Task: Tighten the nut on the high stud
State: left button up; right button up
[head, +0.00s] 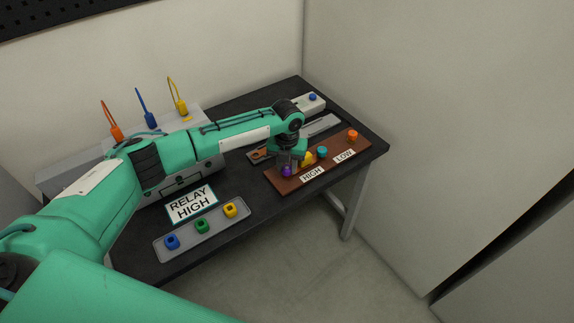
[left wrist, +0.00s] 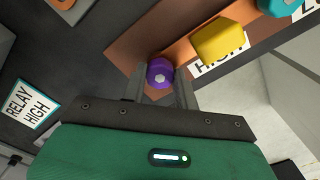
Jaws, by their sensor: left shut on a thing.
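A purple nut (head: 286,171) sits at the left end of the brown board (head: 283,186), near the HIGH label (head: 312,174). In the left wrist view the purple nut (left wrist: 158,70) has a pale stud tip showing at its centre. My left gripper (left wrist: 160,78) points down over the board with one finger on each side of this nut, shut on it. In the head view my left gripper (head: 290,164) partly hides the nut. A yellow piece (head: 308,158) and a teal piece (head: 322,152) stand to its right. An orange piece (head: 352,135) stands by the LOW label (head: 344,155).
A RELAY HIGH sign (head: 192,204) and a grey tray (head: 187,241) with blue, green and yellow nuts lie at the front left. A light box with a blue button (head: 312,98) stands at the back.

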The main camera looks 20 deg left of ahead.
pick_arm(q)
jog(key=m, duration=0.3)
jog(key=shift+m, duration=0.3)
